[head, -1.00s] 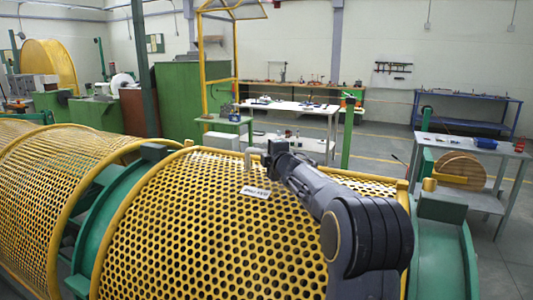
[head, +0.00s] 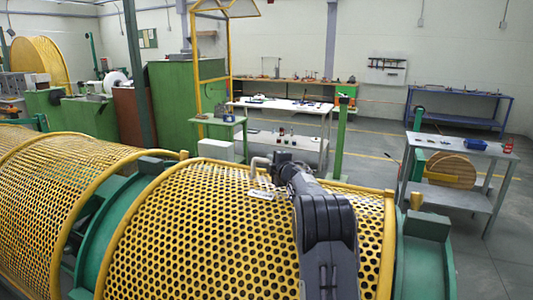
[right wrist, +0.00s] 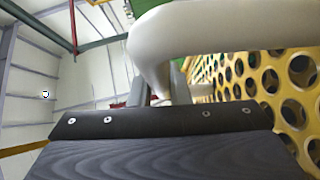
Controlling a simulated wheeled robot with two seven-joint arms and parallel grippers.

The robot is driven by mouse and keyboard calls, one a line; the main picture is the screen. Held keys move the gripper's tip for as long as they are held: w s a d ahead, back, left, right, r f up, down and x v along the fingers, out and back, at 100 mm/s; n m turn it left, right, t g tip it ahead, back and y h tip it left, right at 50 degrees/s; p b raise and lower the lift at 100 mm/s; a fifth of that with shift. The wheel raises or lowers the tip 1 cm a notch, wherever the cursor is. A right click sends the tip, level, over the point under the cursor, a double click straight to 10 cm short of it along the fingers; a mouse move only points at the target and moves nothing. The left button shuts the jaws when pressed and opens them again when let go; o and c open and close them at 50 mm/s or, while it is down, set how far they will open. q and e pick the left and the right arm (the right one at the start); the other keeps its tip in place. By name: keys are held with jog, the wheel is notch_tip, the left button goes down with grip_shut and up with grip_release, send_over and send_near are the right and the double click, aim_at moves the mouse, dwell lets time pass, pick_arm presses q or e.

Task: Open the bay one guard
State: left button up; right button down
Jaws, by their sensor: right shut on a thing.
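The bay one guard (head: 200,235) is a yellow perforated curved cover in the front middle of the head view. A pale bent-tube handle (head: 258,163) stands near its far top edge, and a small white label (head: 262,194) sits just below it, partly covered by my arm. My right gripper (head: 278,162) is at the handle, shut on it. In the right wrist view the thick pale handle (right wrist: 225,30) crosses in front of the dark gripper (right wrist: 155,118), with the yellow guard mesh (right wrist: 268,75) at right. My left gripper is not in view.
Another yellow mesh guard (head: 55,185) lies to the left. Green rings (head: 425,255) flank the front guard. A grey table (head: 465,150) with a reel below stands at right. A green post (head: 340,140) and white benches (head: 285,105) stand behind, with open floor between.

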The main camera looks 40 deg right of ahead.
jog(key=shift+w+d+r+p, duration=0.25)
jog(key=shift+d+r+p, duration=0.1)
jog(key=shift+d, duration=0.05)
jog(key=shift+w+d+f, duration=0.15)
jog(key=shift+d+f, duration=0.15)
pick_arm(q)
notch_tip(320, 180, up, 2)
pick_arm(e)
jog(key=c, duration=1.4)
grip_release()
jog(key=shift+f, duration=0.1)
jog(key=shift+o, duration=0.2)
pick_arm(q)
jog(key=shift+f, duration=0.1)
